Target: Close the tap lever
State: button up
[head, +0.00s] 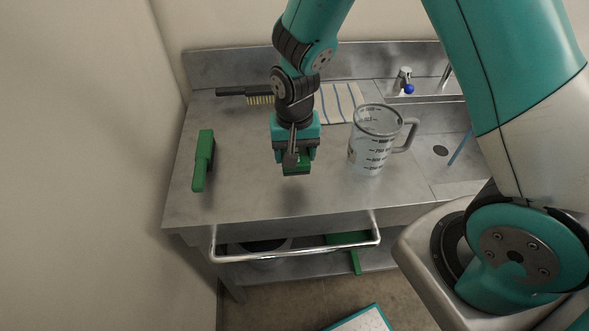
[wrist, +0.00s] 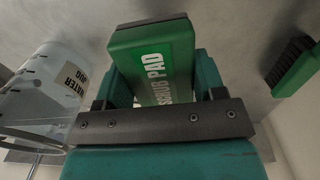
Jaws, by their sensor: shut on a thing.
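The tap (head: 403,77) stands at the back right of the steel counter, over the sink (head: 440,150). A blue knob (head: 409,89) shows at the tap; its lever's position is too small to tell. My gripper (head: 296,157) points down over the middle of the counter, left of and nearer than the tap. It is shut on a green scrub pad (head: 297,170). The wrist view shows the scrub pad (wrist: 155,62) between the fingers, with "SCRUB PAD" on its label. The pad appears to be above the counter.
A clear measuring jug (head: 368,150) stands just right of my gripper, labelled "WATER" in the wrist view (wrist: 40,95). A green brush (head: 203,160) lies at left. A black-handled brush (head: 238,92) and striped cloth (head: 342,104) lie behind. A metal rail (head: 297,255) runs along the front.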

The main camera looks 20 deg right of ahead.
aim_at(295, 181)
jog(key=shift+f+p, duration=0.6)
jog(key=shift+f, duration=3)
jog(key=shift+f, duration=0.1)
jog(key=o, duration=0.9)
jog(key=shift+c, duration=0.2)
